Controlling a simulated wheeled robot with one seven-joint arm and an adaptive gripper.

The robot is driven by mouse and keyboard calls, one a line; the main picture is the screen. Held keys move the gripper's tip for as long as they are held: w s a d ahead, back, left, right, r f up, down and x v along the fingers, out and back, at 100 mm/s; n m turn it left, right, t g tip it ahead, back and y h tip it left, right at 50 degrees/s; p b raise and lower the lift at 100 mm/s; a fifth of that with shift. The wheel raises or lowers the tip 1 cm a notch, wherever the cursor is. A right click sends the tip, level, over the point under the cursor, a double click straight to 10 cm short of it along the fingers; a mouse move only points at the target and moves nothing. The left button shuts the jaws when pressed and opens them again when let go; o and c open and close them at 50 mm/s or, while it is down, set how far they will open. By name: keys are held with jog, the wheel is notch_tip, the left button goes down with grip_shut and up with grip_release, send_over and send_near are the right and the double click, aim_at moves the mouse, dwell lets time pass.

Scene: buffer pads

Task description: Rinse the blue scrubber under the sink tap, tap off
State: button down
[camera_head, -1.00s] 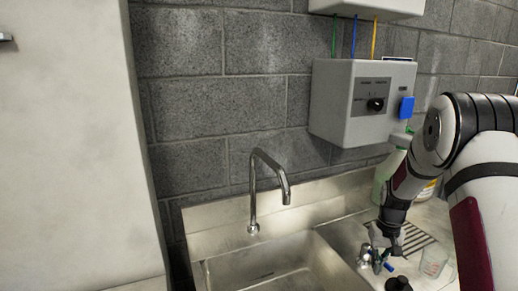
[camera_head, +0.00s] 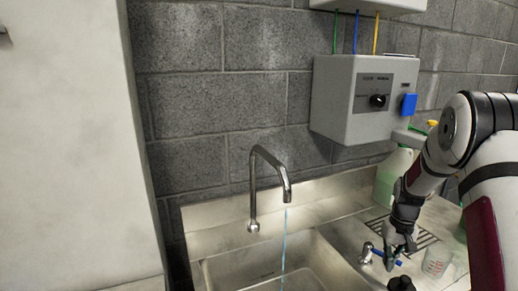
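The sink tap (camera_head: 268,158) is a curved metal spout over the steel sink basin (camera_head: 310,270). A thin blue stream of water (camera_head: 284,235) falls from its spout into the basin. My gripper (camera_head: 390,262) is low over the counter to the right of the basin, at a small metal valve (camera_head: 366,253) with a blue lever (camera_head: 378,254). It is close to the lever; whether it touches it, and whether its fingers are open or shut, I cannot tell. I see no blue scrubber that I can make out for sure.
A grey control box (camera_head: 350,100) with a black knob and a blue tab (camera_head: 408,105) hangs on the wall. A pale green bottle (camera_head: 392,175), a clear cup (camera_head: 437,262) and a black knob-like item (camera_head: 401,284) are near my arm. The space around the spout is clear.

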jog(key=shift+w+d+f+b, duration=0.1)
jog(key=shift+w+d+b, duration=0.35)
jog(key=shift+d+b, duration=0.2)
jog(key=shift+w+d, duration=0.1)
jog(key=shift+d, duration=0.15)
